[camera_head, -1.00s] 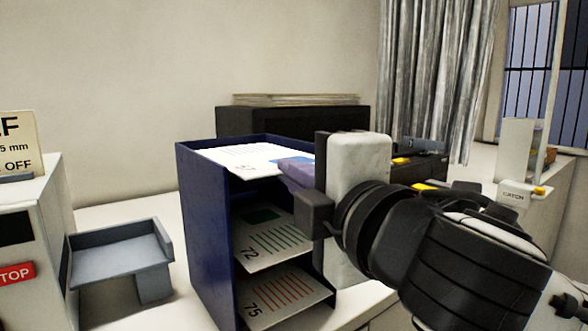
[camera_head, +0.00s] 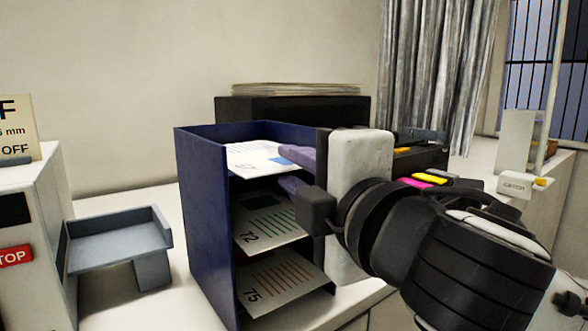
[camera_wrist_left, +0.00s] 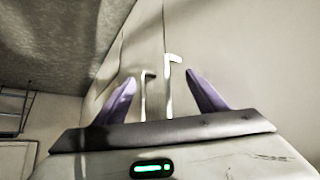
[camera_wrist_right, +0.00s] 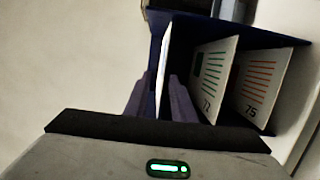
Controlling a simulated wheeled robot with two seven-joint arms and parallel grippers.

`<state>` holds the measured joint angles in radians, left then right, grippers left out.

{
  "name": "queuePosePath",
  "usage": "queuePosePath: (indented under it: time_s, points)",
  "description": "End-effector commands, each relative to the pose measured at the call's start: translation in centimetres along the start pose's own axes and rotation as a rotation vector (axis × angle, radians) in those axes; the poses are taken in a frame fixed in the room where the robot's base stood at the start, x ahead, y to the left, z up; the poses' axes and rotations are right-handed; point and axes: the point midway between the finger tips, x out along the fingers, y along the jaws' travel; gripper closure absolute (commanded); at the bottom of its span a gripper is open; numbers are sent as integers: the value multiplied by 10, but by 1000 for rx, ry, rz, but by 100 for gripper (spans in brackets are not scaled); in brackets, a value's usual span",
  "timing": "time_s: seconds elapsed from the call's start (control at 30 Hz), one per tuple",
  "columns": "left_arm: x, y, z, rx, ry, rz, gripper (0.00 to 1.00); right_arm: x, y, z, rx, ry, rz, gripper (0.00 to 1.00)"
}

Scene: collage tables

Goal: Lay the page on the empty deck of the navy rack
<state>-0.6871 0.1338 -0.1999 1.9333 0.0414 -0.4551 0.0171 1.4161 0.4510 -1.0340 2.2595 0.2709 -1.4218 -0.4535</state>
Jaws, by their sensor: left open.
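The navy rack (camera_head: 207,225) stands on the white table in the middle of the head view. The page (camera_head: 250,160), white with a blue patch, lies flat in the rack's top level, below the rim. In the right wrist view it shows as a thin white edge (camera_wrist_right: 164,62). My right gripper (camera_head: 296,170) is at the rack's open side, its purple fingers parted, one above and one below the page's near edge.
A page marked 72 (camera_head: 265,228) lies on the middle deck and one marked 75 (camera_head: 285,285) on the bottom deck. A grey tray (camera_head: 118,240) on a machine stands to the left. A black box (camera_head: 240,109) is behind the rack.

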Motion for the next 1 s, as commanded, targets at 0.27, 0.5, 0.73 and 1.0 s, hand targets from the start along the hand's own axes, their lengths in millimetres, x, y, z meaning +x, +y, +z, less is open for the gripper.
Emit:
queuePosePath:
  time_s: [0.27, 0.5, 0.73, 1.0]
  points:
    - [5, -2, 6, 0, -6, -3, 35, -47, 0, 0, -1, 3, 5, 77]
    - [20, -2, 16, 7, 0, 0, 35, -86, -5, 0, 2, -1, 7, 77]
    - [27, 7, 15, 15, 10, 14, 35, -99, -2, 0, 0, 0, 3, 77]
    - [26, 8, 10, 15, 16, 16, 35, -101, 0, 0, -1, 1, 0, 77]
